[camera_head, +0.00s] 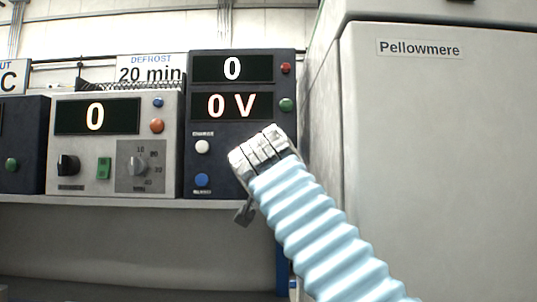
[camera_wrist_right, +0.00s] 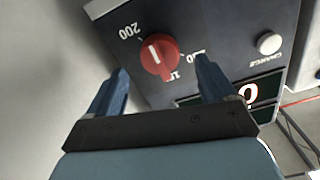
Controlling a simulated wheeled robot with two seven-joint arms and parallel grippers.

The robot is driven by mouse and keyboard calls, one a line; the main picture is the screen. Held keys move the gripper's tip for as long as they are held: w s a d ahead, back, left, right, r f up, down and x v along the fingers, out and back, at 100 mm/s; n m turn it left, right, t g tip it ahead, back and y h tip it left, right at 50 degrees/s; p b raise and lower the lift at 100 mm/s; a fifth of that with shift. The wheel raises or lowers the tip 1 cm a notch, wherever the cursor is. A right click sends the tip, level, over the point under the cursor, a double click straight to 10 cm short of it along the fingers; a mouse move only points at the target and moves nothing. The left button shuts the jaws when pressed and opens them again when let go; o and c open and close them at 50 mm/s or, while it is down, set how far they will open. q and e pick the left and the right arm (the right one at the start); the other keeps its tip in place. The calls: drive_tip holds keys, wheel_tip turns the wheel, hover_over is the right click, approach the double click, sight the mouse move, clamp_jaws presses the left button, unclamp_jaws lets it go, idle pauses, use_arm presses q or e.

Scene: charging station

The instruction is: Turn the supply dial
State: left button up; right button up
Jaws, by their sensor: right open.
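The supply dial (camera_wrist_right: 158,58) is a round red knob with a white pointer line, on a dark panel with printed numbers such as 200. It shows in the right wrist view; in the head view my right arm hides it. My right gripper (camera_wrist_right: 162,72) is open, with one blue finger on each side of the dial in the picture. I cannot tell whether the fingers touch it. In the head view the dark supply unit (camera_head: 231,133) reads 0 above and 0 V below. My left gripper is not in view.
A white charge button (camera_wrist_right: 269,43) is beside the dial; it also shows in the head view (camera_head: 202,147). A blue button (camera_head: 202,180) sits lower. A grey defrost unit (camera_head: 116,107) stands to the left. A large pale Pellowmere cabinet (camera_head: 440,130) stands close on the right.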

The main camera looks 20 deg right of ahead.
drive_tip(key=p+x, duration=0.1)
drive_tip(key=x, duration=0.3)
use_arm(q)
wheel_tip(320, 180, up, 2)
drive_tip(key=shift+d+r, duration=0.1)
use_arm(e)
drive_tip(key=shift+s, duration=0.1)
drive_tip(key=c, duration=1.1)
drive_tip(key=shift+o, duration=0.2)
